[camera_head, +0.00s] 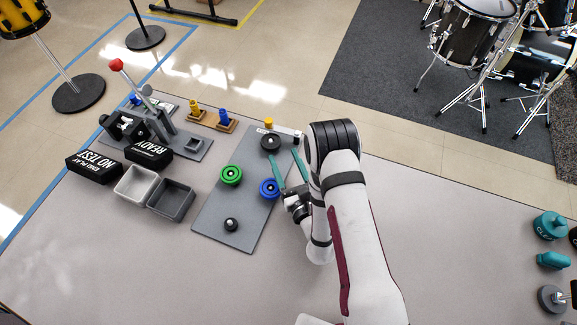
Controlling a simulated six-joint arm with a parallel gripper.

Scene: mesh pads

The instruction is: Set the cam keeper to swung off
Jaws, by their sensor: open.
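A grey plate (213,213) on the table carries a green wheel (231,175), a blue wheel (269,188), a black round part (270,142) at its far end and a black knob (231,224) at its near end. A white strip with small yellow and dark parts (268,124) lies along the far edge. I cannot tell which part is the cam keeper, or its setting. My gripper (283,153) is open over the plate's far right side. Its left teal finger reaches close to the black round part; contact is unclear. The right finger is near the plate's right edge.
A fixture with a red-knobbed lever (116,65) stands at the back left. Black labelled blocks (94,167), a white bin (136,186) and a grey bin (172,199) are left of the plate. Teal items (551,225) sit far right. The front left table is clear.

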